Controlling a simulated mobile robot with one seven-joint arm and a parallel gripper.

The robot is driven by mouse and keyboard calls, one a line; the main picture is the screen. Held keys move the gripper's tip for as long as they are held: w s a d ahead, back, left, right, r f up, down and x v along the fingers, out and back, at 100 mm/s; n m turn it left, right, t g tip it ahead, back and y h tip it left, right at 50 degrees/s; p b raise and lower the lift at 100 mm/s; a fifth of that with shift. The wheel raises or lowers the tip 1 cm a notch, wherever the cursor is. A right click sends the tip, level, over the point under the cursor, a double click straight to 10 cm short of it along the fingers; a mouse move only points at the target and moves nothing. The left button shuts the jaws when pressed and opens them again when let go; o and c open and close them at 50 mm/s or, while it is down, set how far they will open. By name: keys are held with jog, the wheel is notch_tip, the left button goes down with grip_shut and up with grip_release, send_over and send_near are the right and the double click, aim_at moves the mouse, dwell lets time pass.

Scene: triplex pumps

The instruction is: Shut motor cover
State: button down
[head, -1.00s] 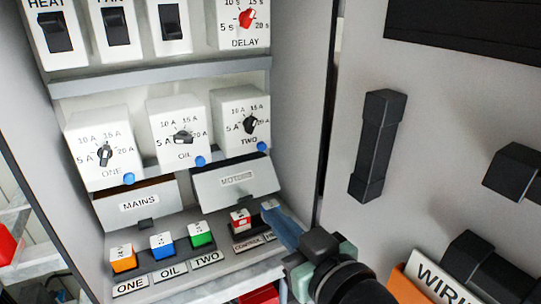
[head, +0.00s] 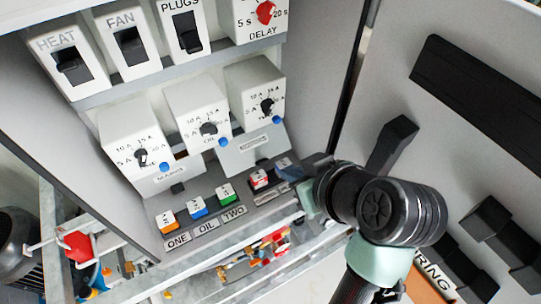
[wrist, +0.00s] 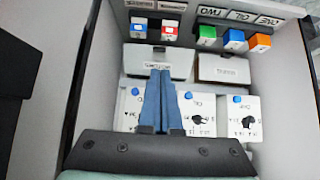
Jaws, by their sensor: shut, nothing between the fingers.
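The motor cover (head: 262,152) is a light grey flap labelled MOTORS, below the right-hand dial box in the head view. It slopes outward; I cannot tell whether it is fully shut. In the wrist view, upside down, the same cover (wrist: 140,63) has the blue fingers overlapping its label. Contact between fingertips and cover cannot be made out.
The MAINS cover (head: 160,183) sits left of the motor cover. Dial boxes stand above. A cabinet door with black handles (head: 392,145) is at right.

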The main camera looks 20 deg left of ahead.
aim_at(264, 163)
jog(key=p+x, duration=0.3)
jog(key=x, duration=0.8)
jog(key=shift+w+a+f, duration=0.2)
jog(key=f+b, duration=0.1)
jog(key=b, duration=0.2)
jog(key=shift+f+t+y, duration=0.3)
jog(key=f+t+y+b, duration=0.1)
jog(key=b, duration=0.3)
jog(key=shift+w+a, duration=0.15)
jog(key=t+y+b, duration=0.1)
jog(key=b, duration=0.3)
jog(key=f+t+y+b, duration=0.1)
jog(key=b, duration=0.3)
jog(key=t+y+b, duration=0.1)
jog(key=b, duration=0.3)
jog(key=shift+w+a+f, duration=0.2)
jog(key=shift+w+a, duration=0.1)
jog(key=shift+t+y+b, duration=0.4)
jog(key=shift+b, duration=0.45)
jog(key=shift+r, duration=0.3)
